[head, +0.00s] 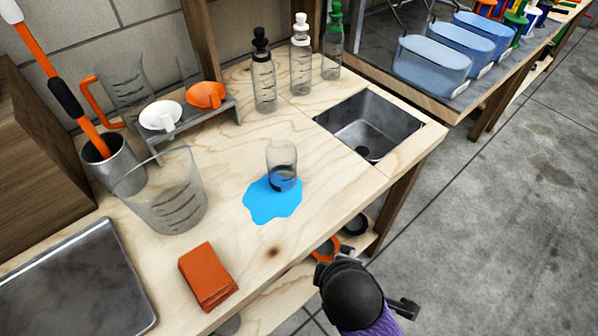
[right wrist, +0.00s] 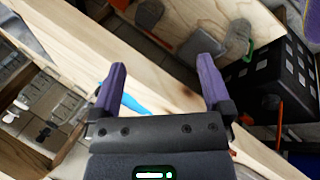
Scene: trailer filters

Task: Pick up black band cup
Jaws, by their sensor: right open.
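The small clear cup (head: 282,157) with a dark band near its base stands upright on the wooden workbench (head: 330,215). It stands at the back edge of a blue puddle (head: 270,204). My right gripper (right wrist: 164,68) is open in the right wrist view, with nothing between its purple fingers. Part of the blue puddle (right wrist: 134,104) shows beside its left finger; I cannot make out the cup there. In the head view my right arm is low, off the bench's front edge and apart from the cup. My left gripper is not in view.
A large clear beaker (head: 165,192) and folded orange cloth (head: 208,275) lie left of the cup. Several bottles (head: 264,75) stand behind it, with a metal sink (head: 368,124) to the right. Bare wood surrounds the puddle.

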